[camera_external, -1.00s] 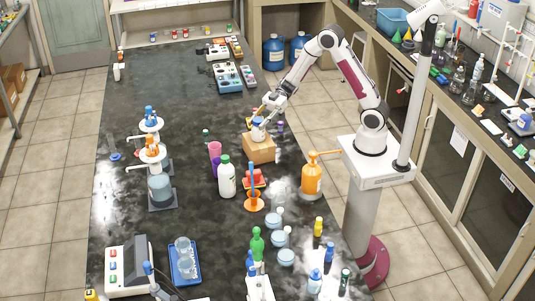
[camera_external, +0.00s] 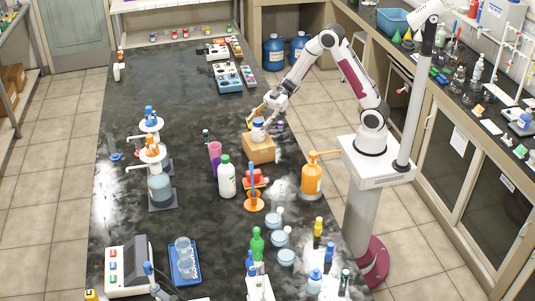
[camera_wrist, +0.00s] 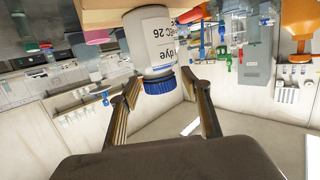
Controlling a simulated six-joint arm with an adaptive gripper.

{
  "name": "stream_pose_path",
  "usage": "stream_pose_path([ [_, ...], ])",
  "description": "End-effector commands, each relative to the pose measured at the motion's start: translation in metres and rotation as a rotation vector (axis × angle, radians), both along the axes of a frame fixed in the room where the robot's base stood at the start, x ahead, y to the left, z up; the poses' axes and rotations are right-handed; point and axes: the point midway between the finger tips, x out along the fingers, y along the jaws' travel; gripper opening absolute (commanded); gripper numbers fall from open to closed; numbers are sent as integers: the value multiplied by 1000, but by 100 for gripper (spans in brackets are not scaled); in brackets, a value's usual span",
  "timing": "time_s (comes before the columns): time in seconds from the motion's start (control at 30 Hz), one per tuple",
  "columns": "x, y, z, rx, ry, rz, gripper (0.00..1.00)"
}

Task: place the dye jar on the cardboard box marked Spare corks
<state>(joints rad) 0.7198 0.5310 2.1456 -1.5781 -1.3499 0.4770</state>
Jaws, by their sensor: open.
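The dye jar (camera_external: 258,132) is white with a blue cap and stands upright on the tan cardboard box (camera_external: 262,151). The wrist view is upside down and shows the jar (camera_wrist: 153,42) with a label reading "dye", its base against the tan box surface (camera_wrist: 105,14). My gripper (camera_external: 260,113) is open at the jar's cap. In the wrist view my gripper's fingers (camera_wrist: 166,90) are spread on both sides of the blue cap, with gaps between. The box's marking is not readable.
A pink-purple cylinder (camera_external: 215,156) and a white bottle with a green cap (camera_external: 226,180) stand left of the box. A red item (camera_external: 256,180) and an orange pump bottle (camera_external: 312,178) are nearer the camera.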

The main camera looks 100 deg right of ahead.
Motion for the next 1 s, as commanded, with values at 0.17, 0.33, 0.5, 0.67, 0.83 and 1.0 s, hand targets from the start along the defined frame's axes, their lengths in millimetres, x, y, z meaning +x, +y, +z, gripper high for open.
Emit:
stream_pose_path([
  [0.17, -13, -13, 4, -1, -1, -4, 47],
  [0.33, -27, -27, 8, -1, -2, -4, 47],
  [0.5, -42, -41, 12, -1, -1, -4, 47],
  [0.67, -56, -54, 16, -1, -1, -5, 47],
  [0.83, -68, -66, 19, -1, -1, -4, 47],
  [1.0, -76, -72, 22, -1, -1, -2, 47],
])
